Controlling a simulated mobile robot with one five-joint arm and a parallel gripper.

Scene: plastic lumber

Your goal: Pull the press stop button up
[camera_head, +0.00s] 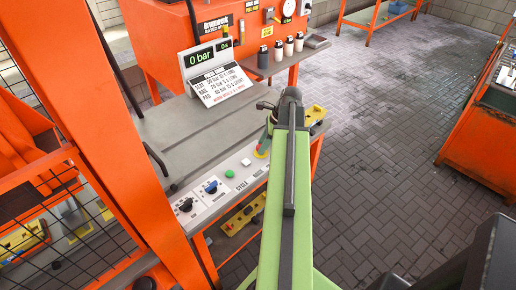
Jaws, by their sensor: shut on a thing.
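The press control panel (217,187) runs along the front of the press table. Whether the button is up or down cannot be told.
Left of the stop button are a green button (230,173), a blue knob (211,187) and a black knob (186,205). A display (209,54) reads 0 bar above a printed sign (220,84). An orange post (128,150) stands at left. Open floor lies at right.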

